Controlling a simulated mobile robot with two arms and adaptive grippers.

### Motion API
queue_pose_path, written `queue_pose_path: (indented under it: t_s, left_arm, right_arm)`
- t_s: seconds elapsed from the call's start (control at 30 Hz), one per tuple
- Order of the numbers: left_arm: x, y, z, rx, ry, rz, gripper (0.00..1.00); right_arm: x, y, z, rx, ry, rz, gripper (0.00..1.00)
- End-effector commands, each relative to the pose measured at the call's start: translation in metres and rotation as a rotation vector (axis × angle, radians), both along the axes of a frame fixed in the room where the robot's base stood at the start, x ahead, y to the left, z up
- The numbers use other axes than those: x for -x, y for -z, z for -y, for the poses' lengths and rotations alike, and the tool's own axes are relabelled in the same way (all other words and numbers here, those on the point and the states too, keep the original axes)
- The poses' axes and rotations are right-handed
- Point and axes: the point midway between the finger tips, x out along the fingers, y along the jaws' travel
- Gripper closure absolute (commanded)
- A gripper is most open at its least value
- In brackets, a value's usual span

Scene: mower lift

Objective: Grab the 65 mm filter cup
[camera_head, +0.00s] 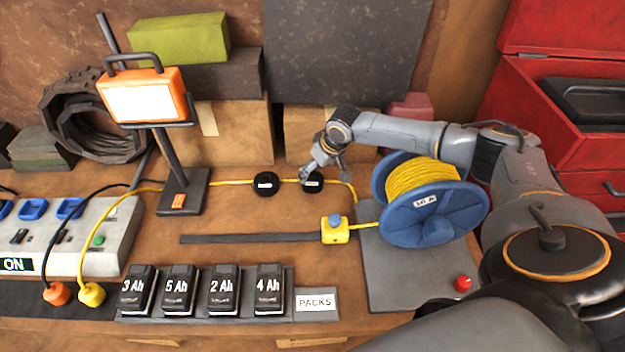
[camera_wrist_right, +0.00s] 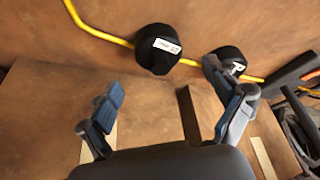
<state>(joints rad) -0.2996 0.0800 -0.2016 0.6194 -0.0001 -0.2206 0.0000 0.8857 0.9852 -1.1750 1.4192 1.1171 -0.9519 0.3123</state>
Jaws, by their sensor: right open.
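Two black round filter cups lie at the back of the workbench beside a yellow cable. The left one (camera_head: 265,183) stands clear in the head view. The right one (camera_head: 312,185) is partly behind my right gripper (camera_head: 325,170). In the right wrist view one black cup (camera_wrist_right: 158,48) with a white label lies beyond the gap between the fingers. The other cup (camera_wrist_right: 228,62) is partly covered by a finger. My right gripper (camera_wrist_right: 178,97) is open and empty. The label sizes are too small to read, so I cannot tell which cup is 65 mm. My left gripper is not in view.
A blue reel (camera_head: 435,215) of yellow cable stands right, below my right arm. An orange work lamp (camera_head: 145,95) stands left. Cardboard boxes (camera_head: 235,130) line the back. Battery packs (camera_head: 225,290) sit in front.

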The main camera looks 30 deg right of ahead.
Motion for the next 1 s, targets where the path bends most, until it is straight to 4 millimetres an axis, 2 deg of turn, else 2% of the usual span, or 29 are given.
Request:
queue_pose_path:
  t_s: [0.2, 0.33, 0.67, 1.0]
  left_arm:
    - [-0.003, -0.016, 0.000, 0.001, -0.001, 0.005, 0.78]
    - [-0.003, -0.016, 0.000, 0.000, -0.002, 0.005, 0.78]
    - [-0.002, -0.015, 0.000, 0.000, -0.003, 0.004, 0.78]
    - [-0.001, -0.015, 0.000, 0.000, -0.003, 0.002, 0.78]
  right_arm:
    - [-0.013, 0.021, -0.002, 0.002, 0.000, -0.002, 0.09]
    - [-0.018, 0.036, -0.002, -0.001, 0.002, -0.001, 0.09]
    - [-0.020, 0.042, -0.002, 0.001, -0.001, -0.001, 0.09]
    - [-0.020, 0.042, -0.002, 0.001, 0.000, -0.001, 0.77]
